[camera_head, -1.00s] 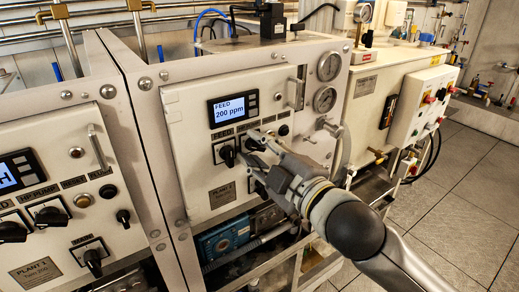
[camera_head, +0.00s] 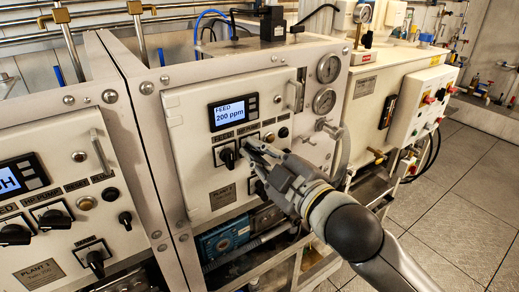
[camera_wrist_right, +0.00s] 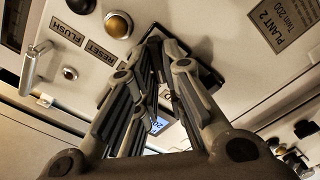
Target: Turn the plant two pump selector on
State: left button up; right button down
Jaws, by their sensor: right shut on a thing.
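The plant two panel (camera_head: 205,105) stands mid-view in the head view. Its pump selector has a black square surround (camera_wrist_right: 212,78), seen in the wrist view; its knob is mostly hidden behind my fingers. My right gripper (camera_head: 253,149) reaches in from the lower right and is shut on this knob. In the wrist view my right gripper (camera_wrist_right: 163,45) has its fingertips at the selector, inside the surround. The knob's exact angle cannot be told. A second black selector knob (camera_head: 227,155) is close to the left, free of the gripper. My left gripper is not in view.
A display (camera_head: 230,113) reads FEED 200 ppm above the selectors. A push button (camera_wrist_right: 118,25) and a door handle (camera_wrist_right: 38,68) are near. Another black knob (camera_head: 261,187) sits below my gripper. The plant one panel (camera_head: 100,225) stands at left.

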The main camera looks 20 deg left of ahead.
jog(key=m+p, duration=0.3)
jog(key=m, duration=0.2)
jog(key=m+p, duration=0.3)
jog(key=m, duration=0.2)
jog(key=shift+w+d+r+p, duration=0.1)
jog(key=shift+w+p, duration=0.05)
jog(key=shift+p, duration=0.2)
dwell(0.3)
jog(key=c, duration=1.5)
grip_release()
jog(key=shift+d, duration=0.1)
